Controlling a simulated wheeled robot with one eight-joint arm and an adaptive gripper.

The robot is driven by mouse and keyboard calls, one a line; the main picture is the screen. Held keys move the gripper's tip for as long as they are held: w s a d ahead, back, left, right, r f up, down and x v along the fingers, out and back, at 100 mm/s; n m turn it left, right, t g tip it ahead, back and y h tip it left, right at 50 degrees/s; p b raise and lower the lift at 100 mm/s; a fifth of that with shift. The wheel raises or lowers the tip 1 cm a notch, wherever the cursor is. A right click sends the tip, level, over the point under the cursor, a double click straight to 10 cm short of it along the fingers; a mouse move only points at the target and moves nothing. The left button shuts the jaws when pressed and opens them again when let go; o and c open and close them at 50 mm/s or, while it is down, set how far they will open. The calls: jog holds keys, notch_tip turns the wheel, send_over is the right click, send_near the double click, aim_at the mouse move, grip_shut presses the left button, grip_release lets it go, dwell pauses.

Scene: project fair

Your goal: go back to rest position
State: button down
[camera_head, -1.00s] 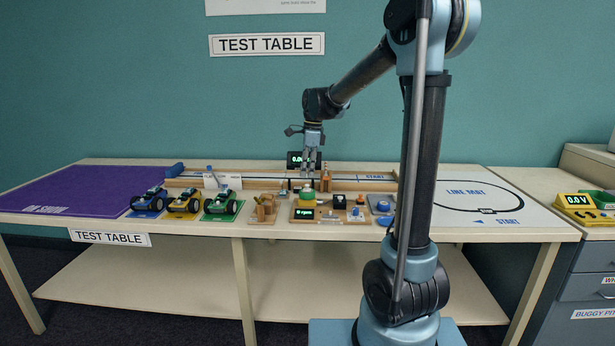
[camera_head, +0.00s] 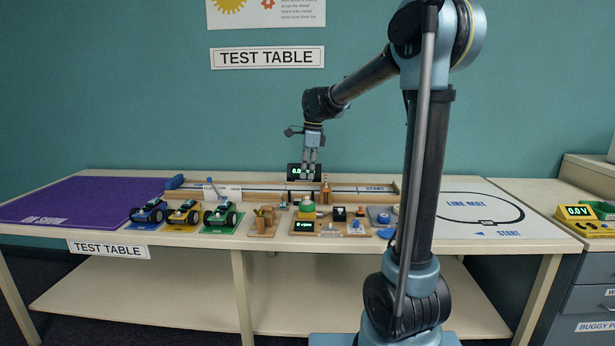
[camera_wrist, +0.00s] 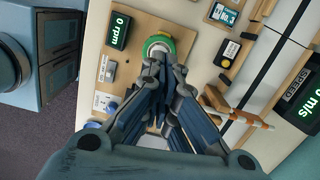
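My gripper (camera_head: 309,174) hangs fingers down above the middle of the test table (camera_head: 150,226), with nothing seen held. In the head view its two fingers show as separate prongs with a narrow gap. In the wrist view the gripper (camera_wrist: 168,72) points toward a round green-topped piece (camera_wrist: 158,42) on a wooden test board (camera_wrist: 137,72). The fingers overlap part of that board, and the gap to it is hard to judge. My arm reaches out from the right, bent at the elbow.
Three buggies, blue (camera_head: 149,212), yellow (camera_head: 184,212) and green (camera_head: 221,214), stand at the front left of the table. A purple mat (camera_head: 80,200) lies at far left. A wooden-railed track (camera_head: 240,185) runs behind the boards. A yellow meter (camera_head: 578,212) sits at right.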

jog(key=s+d+f+n+t, duration=0.1)
jog(key=s+d+f+n, duration=0.25)
jog(key=s+d, duration=0.35)
jog(key=s+d+f+n+h, duration=0.1)
jog(key=s+d+f+n, duration=0.1)
jog(key=s+d+n, duration=0.5)
jog(key=s+d+f+n+t, duration=0.1)
jog(key=s+d+f+n, duration=0.2)
jog(key=s, duration=0.7)
jog(key=s+d+f+n, duration=0.4)
jog(key=s+f, duration=0.3)
jog(key=f, duration=0.1)
jog(key=shift+s+f, duration=0.25)
jog(key=shift+s, duration=0.1)
